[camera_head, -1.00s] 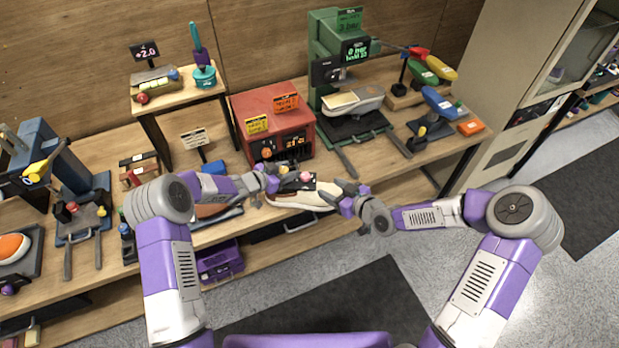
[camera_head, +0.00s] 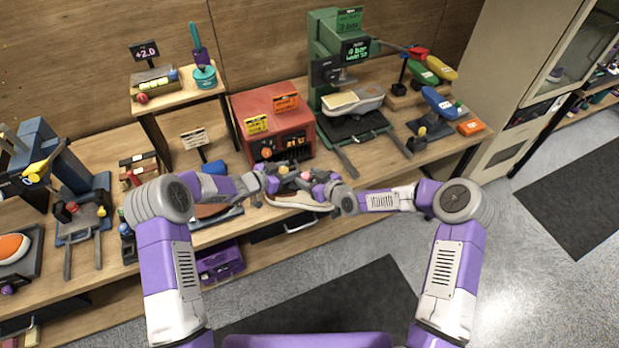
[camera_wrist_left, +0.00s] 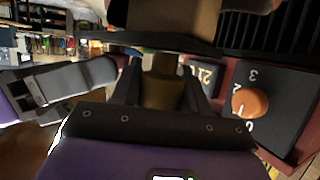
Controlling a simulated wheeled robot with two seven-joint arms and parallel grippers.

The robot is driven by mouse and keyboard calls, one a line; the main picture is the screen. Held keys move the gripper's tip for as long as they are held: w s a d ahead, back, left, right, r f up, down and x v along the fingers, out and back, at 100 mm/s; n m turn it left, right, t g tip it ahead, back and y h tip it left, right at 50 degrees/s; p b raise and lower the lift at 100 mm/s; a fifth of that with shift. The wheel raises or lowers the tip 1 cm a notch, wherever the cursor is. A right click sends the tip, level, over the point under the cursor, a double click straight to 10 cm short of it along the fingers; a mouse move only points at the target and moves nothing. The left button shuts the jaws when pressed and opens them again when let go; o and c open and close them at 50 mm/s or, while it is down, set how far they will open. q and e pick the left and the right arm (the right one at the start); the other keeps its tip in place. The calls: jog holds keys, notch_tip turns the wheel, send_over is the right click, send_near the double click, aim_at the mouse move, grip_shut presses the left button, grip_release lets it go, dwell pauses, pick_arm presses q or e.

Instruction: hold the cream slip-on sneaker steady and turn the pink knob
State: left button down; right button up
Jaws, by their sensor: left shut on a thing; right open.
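The cream slip-on sneaker (camera_head: 292,202) lies at the front edge of the workbench, its sole edge showing below my grippers. My left gripper (camera_head: 272,184) is shut at the left part of the sneaker; the exact contact is hidden. In the left wrist view its fingers (camera_wrist_left: 162,92) close around a dim brown piece. The pink knob (camera_head: 305,176) is small and sits just behind the sneaker, between my two grippers. My right gripper (camera_head: 316,184) is open close to the right of the knob; whether it touches the knob cannot be told.
A red box (camera_head: 270,112) with an orange dial stands behind; the dial (camera_wrist_left: 250,102) also shows in the left wrist view. A green press (camera_head: 330,50) holds another shoe (camera_head: 358,100). The bench front between sneaker and press legs is narrow. Floor in front is open.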

jog(key=c, duration=1)
jog(key=shift+s+a+m+t, duration=0.2)
jog(key=shift+m+t, duration=0.1)
jog(key=shift+m, duration=0.1)
jog(key=shift+m+h, duration=0.4)
jog(key=shift+h, duration=0.3)
jog(key=shift+w, duration=0.1)
jog(key=shift+d, duration=0.1)
jog(key=o, duration=1)
jog(key=shift+y, duration=0.4)
